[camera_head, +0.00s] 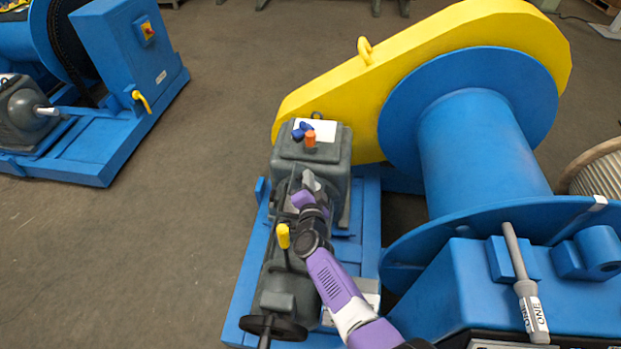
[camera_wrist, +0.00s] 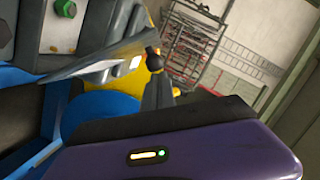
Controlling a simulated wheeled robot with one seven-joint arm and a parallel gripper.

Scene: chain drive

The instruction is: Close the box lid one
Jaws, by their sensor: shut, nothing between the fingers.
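My gripper (camera_head: 309,182) is at the end of my purple arm, over the grey gearbox (camera_head: 340,150) in front of the yellow guard. In the wrist view my gripper (camera_wrist: 154,62) shows as dark fingers, shut and empty. A flat grey panel (camera_wrist: 95,66) slants beside the fingers in that view; I cannot tell whether it is the box lid or whether the fingers touch it. No lid marked one can be made out for certain. A grey handle marked ONE (camera_head: 531,312) stands on the blue frame at the lower right. My arm hides part of the gearbox.
An orange knob (camera_head: 310,140) and a blue part (camera_head: 302,129) are on the gearbox top. A yellow-topped lever (camera_head: 283,236) stands left of my arm. The large blue drum (camera_head: 475,150) and yellow guard (camera_head: 430,65) fill the right. Bare floor (camera_head: 150,250) lies left.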

